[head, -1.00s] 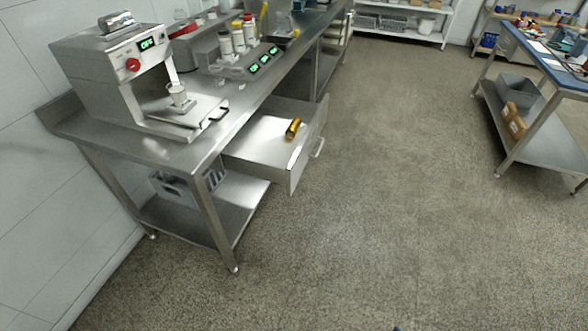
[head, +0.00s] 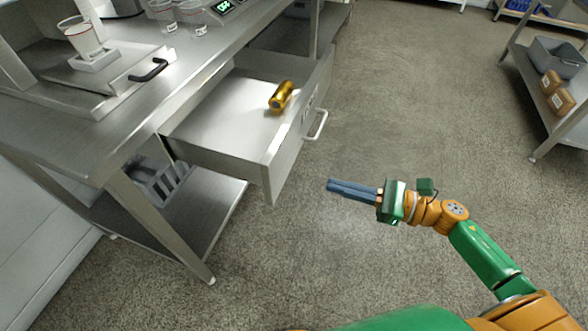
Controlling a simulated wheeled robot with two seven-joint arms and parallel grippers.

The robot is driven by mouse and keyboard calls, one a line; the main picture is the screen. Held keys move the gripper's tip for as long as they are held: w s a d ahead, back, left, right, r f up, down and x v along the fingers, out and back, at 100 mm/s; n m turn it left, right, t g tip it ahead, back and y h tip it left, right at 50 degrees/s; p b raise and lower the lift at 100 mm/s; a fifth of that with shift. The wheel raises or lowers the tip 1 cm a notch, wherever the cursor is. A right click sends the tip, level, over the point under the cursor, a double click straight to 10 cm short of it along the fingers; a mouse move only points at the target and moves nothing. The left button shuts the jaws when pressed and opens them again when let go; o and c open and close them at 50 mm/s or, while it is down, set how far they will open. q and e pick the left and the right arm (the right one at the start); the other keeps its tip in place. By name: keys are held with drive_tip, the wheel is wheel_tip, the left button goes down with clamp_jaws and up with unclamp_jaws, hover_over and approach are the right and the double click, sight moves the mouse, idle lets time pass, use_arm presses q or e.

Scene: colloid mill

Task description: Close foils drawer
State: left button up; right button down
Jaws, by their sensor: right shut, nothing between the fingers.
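The drawer (head: 222,118) is pulled out from under the steel table. Its front panel faces right and carries a white bar handle (head: 318,124). A gold foil roll (head: 281,96) lies inside it, close to the front panel. My right gripper (head: 330,187) is shut and empty. It hangs over the floor, below and slightly right of the handle, apart from it, with its fingers pointing left toward the drawer side. My left gripper is not in the view.
The steel table (head: 130,120) holds a machine base with a black handle (head: 148,70) and several cups. A grey crate (head: 160,182) stands on its lower shelf. A side table with a grey bin (head: 556,60) and brown boxes is at the right. The floor between is clear.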

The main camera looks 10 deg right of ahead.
sight(282, 170)
drive_tip(key=p+x, duration=0.1)
drive_tip(key=x, duration=0.8)
drive_tip(key=shift+w+a, duration=0.25)
drive_tip(key=shift+w, duration=0.1)
drive_tip(key=shift+f, duration=0.1)
